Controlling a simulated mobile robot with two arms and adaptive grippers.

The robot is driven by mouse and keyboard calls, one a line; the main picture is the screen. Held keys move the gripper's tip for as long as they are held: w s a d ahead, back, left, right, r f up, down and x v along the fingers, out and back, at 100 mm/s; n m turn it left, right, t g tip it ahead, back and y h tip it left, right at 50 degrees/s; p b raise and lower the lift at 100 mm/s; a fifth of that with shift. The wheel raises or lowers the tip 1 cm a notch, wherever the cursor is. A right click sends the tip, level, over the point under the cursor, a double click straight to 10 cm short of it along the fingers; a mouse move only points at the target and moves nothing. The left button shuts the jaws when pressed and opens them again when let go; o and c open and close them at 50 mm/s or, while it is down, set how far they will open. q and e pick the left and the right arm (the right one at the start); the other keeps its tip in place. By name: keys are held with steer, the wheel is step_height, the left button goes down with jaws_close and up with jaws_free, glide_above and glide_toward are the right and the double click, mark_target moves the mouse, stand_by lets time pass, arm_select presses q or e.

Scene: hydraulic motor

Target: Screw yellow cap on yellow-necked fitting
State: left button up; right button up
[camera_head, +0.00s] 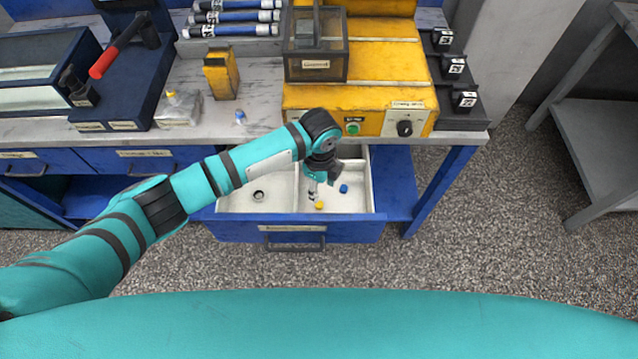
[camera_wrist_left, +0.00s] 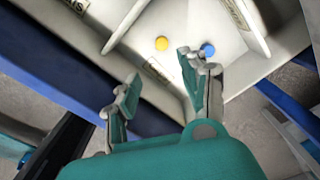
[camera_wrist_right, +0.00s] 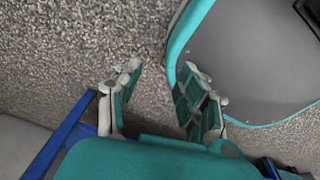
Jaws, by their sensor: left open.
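A yellow cap (camera_head: 319,205) lies in the right compartment of the open drawer (camera_head: 290,222), near its front wall. It also shows in the left wrist view (camera_wrist_left: 162,43). A blue cap (camera_head: 343,188) lies farther right in that compartment. My left gripper (camera_head: 317,190) hangs over the drawer close to the yellow cap, open and empty. In the left wrist view its fingers (camera_wrist_left: 162,82) are spread, with the yellow cap beyond the gap. A small fitting with a yellow top (camera_head: 171,95) stands on the bench at left. My right gripper (camera_wrist_right: 165,88) is open and empty above the speckled floor.
A blue-and-white fitting (camera_head: 240,117) stands near the bench's front edge. A yellow machine (camera_head: 370,95) with a green button and a knob stands behind the drawer. A dark-ringed round part (camera_head: 258,195) is in the left compartment, across a divider. A yellow block (camera_head: 221,75) stands on the bench.

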mark_target(319, 204)
arm_select(q)
steer(key=f+b, duration=0.4)
steer(key=w+f+b, duration=0.1)
steer(key=f+b, duration=0.1)
steer(key=f, duration=0.1)
steer(key=shift+a+f+b, duration=0.1)
steer(key=shift+a+b, duration=0.05)
steer(key=shift+b, duration=0.15)
steer(key=shift+f+b, duration=0.65)
steer(key=shift+f, duration=0.9)
arm_select(e)
step_height(319, 204, down, 9)
steer(key=s, duration=0.1)
steer(key=shift+s+a+r, duration=0.15)
steer(key=shift+s+a, duration=0.05)
steer(key=shift+a, duration=0.1)
steer(key=shift+s+d, duration=0.15)
arm_select(q)
steer(key=shift+p, duration=0.3)
arm_select(e)
steer(key=shift+d+r, duration=0.1)
steer(key=shift+r, duration=0.2)
arm_select(q)
jaws_close()
